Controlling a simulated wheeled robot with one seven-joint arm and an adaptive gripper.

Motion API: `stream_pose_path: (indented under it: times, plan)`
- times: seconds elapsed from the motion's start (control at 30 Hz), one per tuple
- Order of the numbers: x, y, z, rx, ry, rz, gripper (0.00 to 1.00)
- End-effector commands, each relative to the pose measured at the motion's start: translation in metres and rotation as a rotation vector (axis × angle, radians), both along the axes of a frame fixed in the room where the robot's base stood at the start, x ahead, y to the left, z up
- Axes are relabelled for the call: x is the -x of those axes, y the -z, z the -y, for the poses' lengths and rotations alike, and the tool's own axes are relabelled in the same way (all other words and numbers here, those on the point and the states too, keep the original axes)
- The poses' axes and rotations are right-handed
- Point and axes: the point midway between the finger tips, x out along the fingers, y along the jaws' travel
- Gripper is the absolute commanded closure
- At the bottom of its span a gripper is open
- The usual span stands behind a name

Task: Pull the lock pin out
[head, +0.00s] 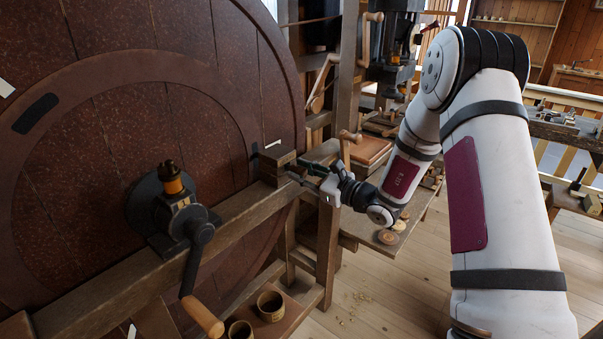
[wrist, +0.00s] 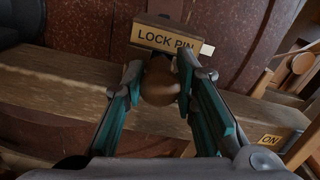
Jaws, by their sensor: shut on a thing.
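The lock pin's round brown wooden knob (wrist: 160,84) sits between my gripper's fingers in the wrist view. My gripper (wrist: 158,72) is shut on this knob, with one teal and grey finger on each side. Just beyond it is a wooden block with a yellow plate lettered LOCK PIN (wrist: 165,39). In the head view the block (head: 276,163) stands on the wooden beam beside the big wheel, and my gripper (head: 302,178) reaches it from the right. The knob and the pin's shaft are hidden there. I cannot tell how deep the pin sits.
The large dark red wheel (head: 110,75) fills the left. A crank (head: 190,240) with a wooden handle is mounted on the beam (head: 105,285). A bench with turned pieces (head: 388,237) stands behind my wrist.

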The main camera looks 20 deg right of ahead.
Motion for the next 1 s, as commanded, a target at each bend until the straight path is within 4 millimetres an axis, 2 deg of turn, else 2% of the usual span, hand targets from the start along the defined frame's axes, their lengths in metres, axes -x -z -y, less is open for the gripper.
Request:
stream_pose_path:
  times: [0.23, 0.5, 0.53, 0.6, 1.0]
  plan:
    - [0.026, 0.0, 0.02, 0.0, 0.002, -0.003, 1.0]
    - [0.028, 0.002, 0.02, 0.001, 0.001, -0.004, 1.0]
    - [0.028, 0.002, 0.02, 0.001, 0.001, -0.004, 0.67]
    - [0.028, 0.002, 0.02, 0.001, 0.001, -0.004, 0.53]
    - [0.031, 0.001, 0.023, 0.001, 0.002, -0.003, 0.53]
